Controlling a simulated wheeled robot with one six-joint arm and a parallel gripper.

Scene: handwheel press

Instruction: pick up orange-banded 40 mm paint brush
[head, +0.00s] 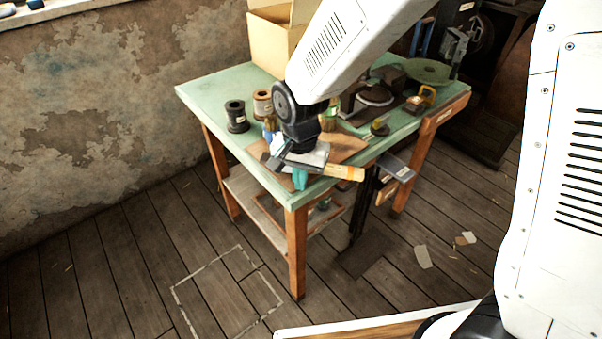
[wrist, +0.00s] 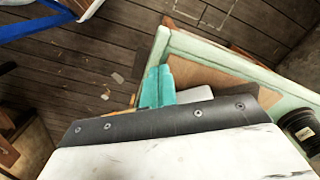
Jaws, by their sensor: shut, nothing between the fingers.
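My gripper (head: 300,179) is at the near corner of the green-topped table (head: 205,95), pointing down, with its teal fingers together and nothing between them. In the wrist view the shut teal fingers (wrist: 160,86) are beside the pale table edge. An orange-yellow, flat piece with a pale end (head: 345,172) shows just right of the fingers in the head view; part of it is hidden behind the gripper. I cannot tell whether it is the orange-banded brush. In the wrist view only an orange sliver (wrist: 148,97) shows beside the fingers.
A brown board (head: 345,147) lies under the gripper. Dark spool (head: 237,117) and tan spool (head: 263,104) stand to the left. An open cardboard box (head: 268,42) is at the back. A grey plate (head: 397,167) juts from the table's right front side.

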